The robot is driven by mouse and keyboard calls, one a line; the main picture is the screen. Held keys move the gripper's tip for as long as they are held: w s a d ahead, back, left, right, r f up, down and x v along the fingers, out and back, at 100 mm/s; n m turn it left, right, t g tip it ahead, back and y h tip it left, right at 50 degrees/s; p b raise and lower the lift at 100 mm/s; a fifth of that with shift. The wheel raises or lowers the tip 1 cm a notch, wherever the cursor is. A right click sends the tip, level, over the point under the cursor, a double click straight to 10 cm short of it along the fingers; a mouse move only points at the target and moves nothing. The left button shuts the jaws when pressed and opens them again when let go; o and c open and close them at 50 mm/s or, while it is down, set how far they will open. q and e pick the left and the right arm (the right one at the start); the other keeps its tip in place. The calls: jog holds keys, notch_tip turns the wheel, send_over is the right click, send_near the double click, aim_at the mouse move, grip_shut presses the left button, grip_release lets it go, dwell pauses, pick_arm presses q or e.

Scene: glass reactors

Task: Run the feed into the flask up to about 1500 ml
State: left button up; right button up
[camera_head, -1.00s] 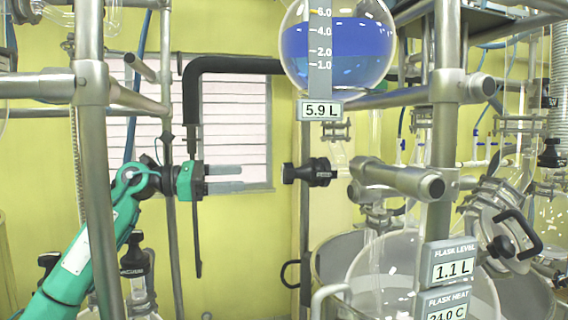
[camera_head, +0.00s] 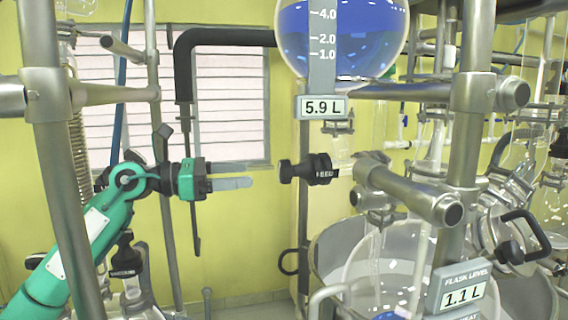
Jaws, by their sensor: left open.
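My left gripper (camera_head: 232,176) is open and empty, its two grey fingers pointing right. The black feed valve knob (camera_head: 308,169), marked "FEED", is a short gap to the right of the fingertips, not touched. Above it hangs the round feed vessel (camera_head: 345,38) with blue liquid; its display (camera_head: 322,107) reads 5.9 L. The glass flask (camera_head: 395,268) is at lower right, partly behind steel pipes. The flask level display (camera_head: 463,295) reads 1.1 L. My right gripper is not in view.
A steel clamp bar (camera_head: 410,190) lies right of the knob. A black handle (camera_head: 524,232) is at far right. The space between gripper and knob is clear.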

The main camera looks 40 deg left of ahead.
aim_at(279, 171)
pick_arm(q)
jog(key=p+x, duration=0.2)
jog(key=x, duration=0.2)
jog(key=p+x, duration=0.3)
jog(key=x, duration=0.1)
jog(key=shift+r, duration=0.25)
jog(key=shift+w+d+p, duration=0.4)
jog(key=shift+w+p, duration=0.15)
jog(key=shift+p, duration=0.15)
jog(key=shift+w+d+f, duration=0.25)
jog(key=shift+w+d, duration=0.05)
jog(key=shift+c, duration=0.5)
jog(key=c, duration=0.9)
jog(key=shift+n, duration=0.3)
